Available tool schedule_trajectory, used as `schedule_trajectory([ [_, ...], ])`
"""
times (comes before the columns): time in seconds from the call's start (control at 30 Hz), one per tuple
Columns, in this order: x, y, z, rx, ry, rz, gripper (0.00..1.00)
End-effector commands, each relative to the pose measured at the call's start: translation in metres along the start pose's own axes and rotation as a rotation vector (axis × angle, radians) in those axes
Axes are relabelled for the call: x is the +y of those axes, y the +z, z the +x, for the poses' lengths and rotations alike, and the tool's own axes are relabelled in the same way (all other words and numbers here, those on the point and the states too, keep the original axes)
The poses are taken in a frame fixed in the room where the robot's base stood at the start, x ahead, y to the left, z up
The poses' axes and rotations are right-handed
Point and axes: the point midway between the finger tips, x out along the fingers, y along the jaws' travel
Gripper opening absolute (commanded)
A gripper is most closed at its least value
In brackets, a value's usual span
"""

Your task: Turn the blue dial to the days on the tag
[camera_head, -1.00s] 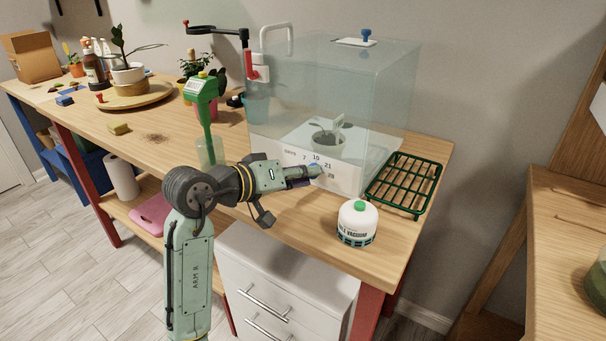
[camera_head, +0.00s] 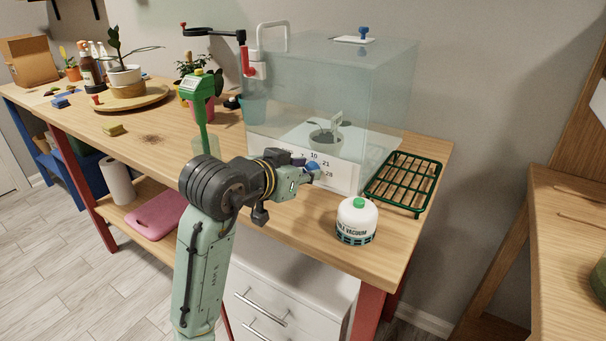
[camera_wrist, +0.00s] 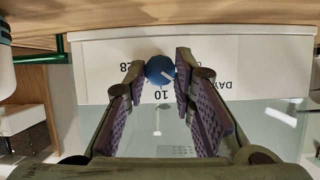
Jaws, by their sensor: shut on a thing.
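The blue dial (camera_head: 312,167) sits on the white front panel (camera_head: 340,180) of the clear case (camera_head: 330,85). My gripper (camera_wrist: 160,76) is shut on the dial, one purple-padded finger on each side. In the wrist view the panel appears upside down; the dial (camera_wrist: 159,69) has a white mark pointing to the lower right, between the 10 and the side with the word DAYS. The 28 also shows, while my fingers hide other numbers. A pale tag (camera_head: 337,118) stands at the small potted plant (camera_head: 325,138) inside the case; its writing is too small to read.
A white canister (camera_head: 357,217) with a green cap and a green wire rack (camera_head: 404,182) stand right of my gripper. A green tool (camera_head: 199,105) stands upright left of the case. The bench front (camera_head: 270,225) near my wrist is clear.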

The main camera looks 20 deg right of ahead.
Motion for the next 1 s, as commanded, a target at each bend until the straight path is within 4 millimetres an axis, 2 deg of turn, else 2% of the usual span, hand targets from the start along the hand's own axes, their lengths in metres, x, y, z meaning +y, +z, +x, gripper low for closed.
schedule_trajectory([
  [0.6, 0.0002, 0.0, 0.0, -0.002, -0.019, 0.043, 0.0],
  [0.63, 0.0002, 0.0, 0.0, -0.002, -0.019, 0.043, 0.24],
  [0.9, 0.0003, 0.0, 0.0, -0.002, -0.019, 0.042, 0.42],
  [1.0, 0.0003, 0.0, 0.0, -0.001, -0.019, 0.042, 0.44],
])
